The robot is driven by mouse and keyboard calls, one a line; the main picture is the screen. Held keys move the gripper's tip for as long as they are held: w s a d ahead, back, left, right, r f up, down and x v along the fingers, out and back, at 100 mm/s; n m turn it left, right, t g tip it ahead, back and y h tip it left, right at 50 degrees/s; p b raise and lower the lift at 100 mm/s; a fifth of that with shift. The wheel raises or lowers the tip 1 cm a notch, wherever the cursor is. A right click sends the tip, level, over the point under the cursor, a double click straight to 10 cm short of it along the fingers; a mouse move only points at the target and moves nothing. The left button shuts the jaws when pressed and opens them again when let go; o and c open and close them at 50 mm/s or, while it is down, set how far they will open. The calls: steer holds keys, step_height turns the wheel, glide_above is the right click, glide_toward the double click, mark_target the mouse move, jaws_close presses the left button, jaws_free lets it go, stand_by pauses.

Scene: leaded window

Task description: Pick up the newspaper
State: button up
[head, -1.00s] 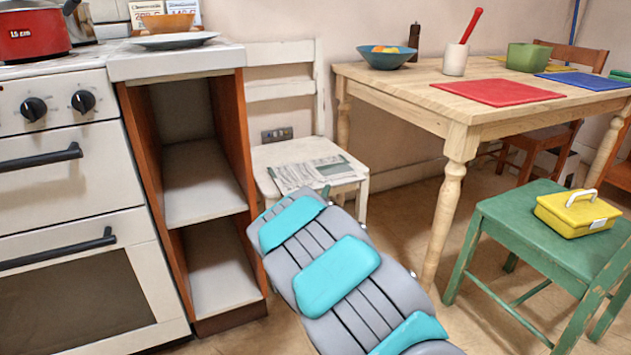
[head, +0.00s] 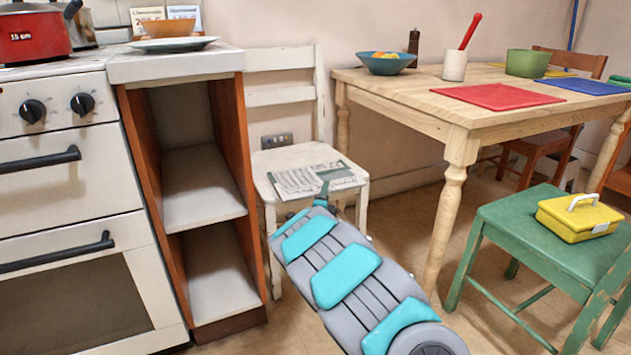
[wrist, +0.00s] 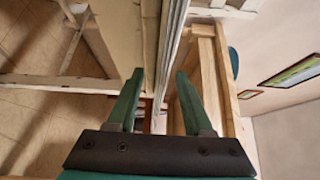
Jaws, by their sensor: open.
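The newspaper (head: 308,179) lies flat on the seat of the white chair (head: 284,158), its near edge toward me. My gripper (head: 323,188) is at the near edge of the newspaper, mostly hidden behind my own arm in the head view. In the wrist view my gripper (wrist: 156,74) is open, with its two green fingers apart. A pale layered edge, which looks like the newspaper (wrist: 172,45), shows edge-on beyond the gap between the fingers, nearer the right fingertip. I cannot tell whether it touches a finger.
A brown shelf unit (head: 240,170) and the stove (head: 60,170) stand left of the chair. A wooden table (head: 415,92) stands to the right. A green chair (head: 520,235) with a yellow box (head: 580,217) is at the front right. Open floor lies between them.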

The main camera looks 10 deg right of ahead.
steer(key=shift+w+d+r, duration=0.1)
steer(key=shift+w+d, duration=0.05)
steer(key=shift+w, duration=0.45)
jaws_close()
stand_by(1.1)
